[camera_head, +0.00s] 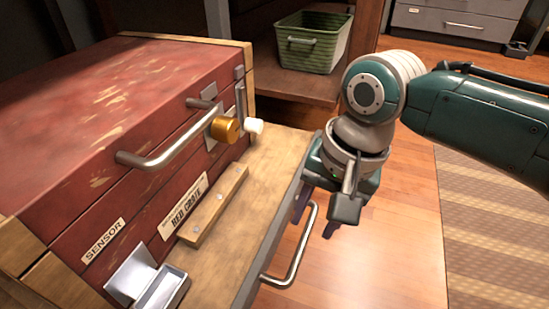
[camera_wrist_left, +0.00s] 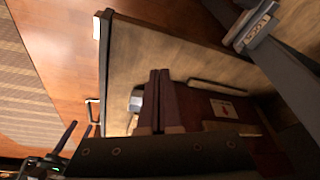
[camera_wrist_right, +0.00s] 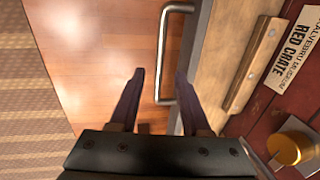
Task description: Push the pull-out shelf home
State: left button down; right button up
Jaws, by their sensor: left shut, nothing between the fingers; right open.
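The pull-out shelf is a wooden board (camera_head: 268,165) sticking out under a red crate (camera_head: 120,110), with a metal bar handle (camera_head: 293,250) on its front edge. My right gripper (camera_head: 316,218) points down by the handle's far end. In the right wrist view its fingers (camera_wrist_right: 159,72) are open, and the handle bar (camera_wrist_right: 162,60) shows between them; I cannot tell whether they touch it. My left gripper is outside the head view. In the left wrist view its fingers (camera_wrist_left: 159,74) are shut and empty, with the shelf board (camera_wrist_left: 150,45) beyond them.
A small metal box (camera_head: 163,288) is at the near end. A green basket (camera_head: 312,42) stands behind. The floor (camera_head: 395,230) before the shelf is clear.

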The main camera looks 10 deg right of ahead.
aim_at(304, 240)
pick_arm(q)
notch_tip(304, 240, down, 4)
jog(key=b, duration=0.3)
jog(key=shift+f, duration=0.2)
pick_arm(e)
jog(key=f, duration=0.4)
jog(key=shift+w+a+f, duration=0.25)
jog(key=shift+a, duration=0.1)
grip_shut()
dwell(0.5)
